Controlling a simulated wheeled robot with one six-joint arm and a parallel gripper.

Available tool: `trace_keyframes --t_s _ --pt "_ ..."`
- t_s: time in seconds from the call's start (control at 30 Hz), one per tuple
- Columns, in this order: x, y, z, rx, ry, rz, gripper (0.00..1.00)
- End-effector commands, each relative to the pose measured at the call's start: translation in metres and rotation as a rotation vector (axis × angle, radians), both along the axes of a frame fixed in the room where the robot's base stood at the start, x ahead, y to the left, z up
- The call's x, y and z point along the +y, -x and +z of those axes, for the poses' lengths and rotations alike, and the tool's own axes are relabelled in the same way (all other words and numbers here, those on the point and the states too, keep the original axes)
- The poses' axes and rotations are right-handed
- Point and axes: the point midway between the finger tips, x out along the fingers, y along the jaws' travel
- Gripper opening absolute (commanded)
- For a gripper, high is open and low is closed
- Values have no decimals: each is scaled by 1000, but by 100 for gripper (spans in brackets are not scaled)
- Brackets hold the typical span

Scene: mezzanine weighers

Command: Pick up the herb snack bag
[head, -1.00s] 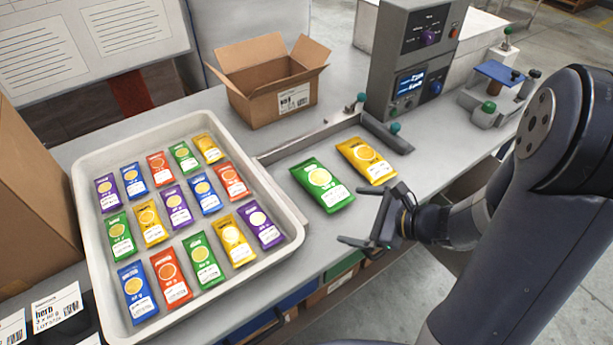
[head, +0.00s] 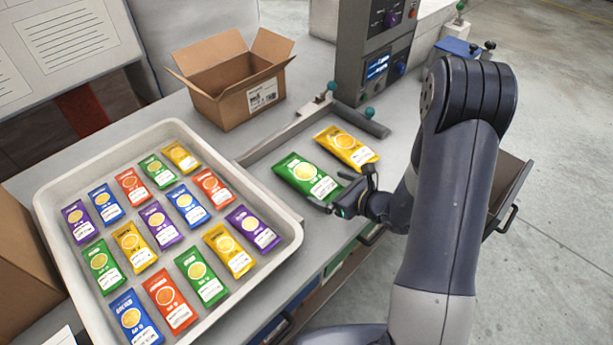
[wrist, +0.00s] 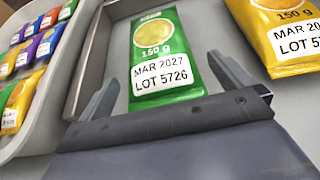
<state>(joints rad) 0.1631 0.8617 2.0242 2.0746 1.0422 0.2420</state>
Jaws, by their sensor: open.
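A green snack bag (head: 307,176) with a yellow disc lies flat on the grey weigher surface. Its flavour name is too small to read for sure. The wrist view shows the green bag (wrist: 162,55) marked 150 g, MAR 2027, LOT 5726. My gripper (head: 336,191) is open and empty at the bag's near end.
A yellow bag (head: 346,147) lies close beside the green one. A low rail (head: 290,130) and the weigher's control box (head: 375,50) stand behind. A white tray (head: 296,236) of several coloured bags is at left, and an open carton (head: 222,107) at the back.

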Motion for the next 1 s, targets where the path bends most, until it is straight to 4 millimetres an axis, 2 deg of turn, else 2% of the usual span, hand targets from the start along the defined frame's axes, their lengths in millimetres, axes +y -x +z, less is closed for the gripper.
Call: trace_keyframes --t_s 0.33,0.67,1.0 --pt "28 -24 -17 2 1 3 100" --pt "32 -29 -21 1 0 1 100" --pt "32 -29 -21 0 0 1 73"
